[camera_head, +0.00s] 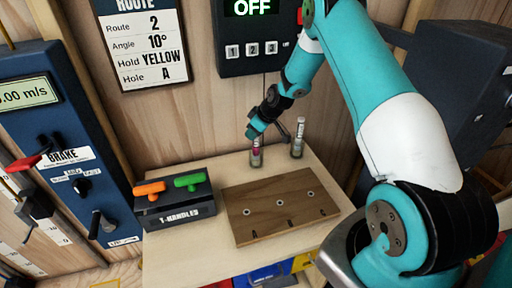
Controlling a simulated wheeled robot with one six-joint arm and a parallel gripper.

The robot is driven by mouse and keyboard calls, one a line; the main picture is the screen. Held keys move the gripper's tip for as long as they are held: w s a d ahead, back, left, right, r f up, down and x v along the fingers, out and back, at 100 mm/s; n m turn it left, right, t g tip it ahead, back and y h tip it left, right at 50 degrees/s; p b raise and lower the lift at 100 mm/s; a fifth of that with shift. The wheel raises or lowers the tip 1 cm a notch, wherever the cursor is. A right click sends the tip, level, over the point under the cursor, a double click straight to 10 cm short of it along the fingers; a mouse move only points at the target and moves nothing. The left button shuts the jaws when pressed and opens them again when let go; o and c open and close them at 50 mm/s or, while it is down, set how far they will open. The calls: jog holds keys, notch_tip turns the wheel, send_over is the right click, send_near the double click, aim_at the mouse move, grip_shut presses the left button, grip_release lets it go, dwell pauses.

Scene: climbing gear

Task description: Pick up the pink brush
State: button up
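A small holder (256,160) stands near the back of the wooden bench, against the wall. A pinkish patch (256,151) shows in it, which may be the pink brush; it is too small to make out clearly. My gripper (266,136) is just above and in front of this spot and covers its top. I cannot tell whether the gripper touches it, or whether its fingers are open or shut.
A wooden board (265,222) with several holes lies in front on the bench (165,258). To its left is a dark T-handles box (178,212) with an orange and a green handle. A blue brake panel (50,120) stands at left. A dark display box (250,55) hangs behind.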

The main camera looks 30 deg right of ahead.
grip_shut()
